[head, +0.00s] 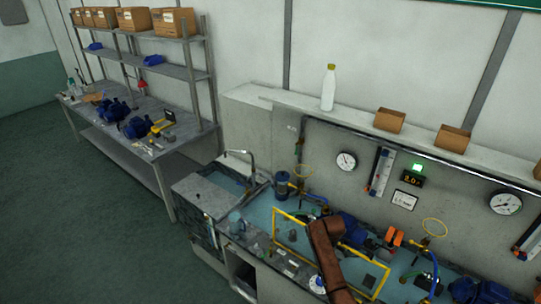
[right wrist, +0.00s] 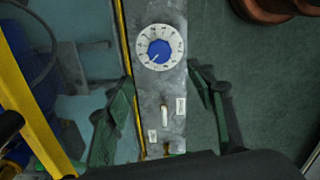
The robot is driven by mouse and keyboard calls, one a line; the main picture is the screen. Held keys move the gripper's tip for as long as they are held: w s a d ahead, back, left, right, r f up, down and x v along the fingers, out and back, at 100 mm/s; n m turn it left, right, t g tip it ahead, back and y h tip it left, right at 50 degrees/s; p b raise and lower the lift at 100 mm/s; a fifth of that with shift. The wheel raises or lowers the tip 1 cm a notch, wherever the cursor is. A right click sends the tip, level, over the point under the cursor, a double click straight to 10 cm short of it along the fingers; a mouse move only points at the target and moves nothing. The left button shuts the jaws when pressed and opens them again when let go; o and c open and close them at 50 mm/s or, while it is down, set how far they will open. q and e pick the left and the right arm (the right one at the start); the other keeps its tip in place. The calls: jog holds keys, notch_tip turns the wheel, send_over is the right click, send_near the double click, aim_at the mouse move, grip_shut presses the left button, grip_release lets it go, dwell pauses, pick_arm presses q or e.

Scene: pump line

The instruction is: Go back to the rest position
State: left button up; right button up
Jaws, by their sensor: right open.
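In the right wrist view my right gripper (right wrist: 160,80) is open, its two green fingers spread on either side of a narrow grey panel. Nothing is between the fingers except the panel face below. A blue knob on a white numbered dial (right wrist: 160,47) lies just beyond the fingertips, and a small toggle switch (right wrist: 165,116) sits nearer the palm. In the head view my rust-brown arm (head: 325,250) reaches over the bench front and hides part of it. The white dial also shows there (head: 317,284), beside the arm. My left gripper is not in view.
A yellow frame (head: 283,212) stands on the bench around the arm, with blue pumps (head: 353,230) behind it. A sink (head: 228,182) is to the left. A white bottle (head: 328,88) and brown boxes (head: 389,120) stand on the ledge. Open floor (head: 75,220) lies left.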

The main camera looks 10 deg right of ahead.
jog(key=s+d+f+m+t+h, duration=0.1)
jog(key=s+f+m, duration=0.15)
jog(key=s, duration=0.65)
jog(key=s+f+m+t, duration=0.1)
jog(key=s+f+m, duration=0.15)
jog(key=s, duration=0.75)
jog(key=s+a+r+m+t, duration=0.1)
jog(key=s+r+m, duration=0.15)
jog(key=s, duration=0.35)
jog(key=s+a+r+m, duration=0.1)
jog(key=s+a+r, duration=0.15)
jog(key=s, duration=0.35)
jog(key=s+r+m+t, duration=0.1)
jog(key=s+r+m, duration=0.1)
jog(key=s+r, duration=0.3)
notch_tip(320, 180, down, 37)
jog(key=s+a+g+b, duration=0.1)
jog(key=s+a+b, duration=0.1)
jog(key=b, duration=0.7)
jog(key=s+f+g+b, duration=0.1)
jog(key=s+f+b, duration=0.3)
jog(key=s+f, duration=0.6)
jog(key=s+f+n+g+b, duration=0.1)
jog(key=s+f+b, duration=0.3)
jog(key=s+f, duration=0.6)
notch_tip(320, 180, down, 8)
jog(key=shift+s+d+f+y, duration=0.15)
jog(key=shift+s+f+y, duration=0.15)
jog(key=shift+y, duration=0.1)
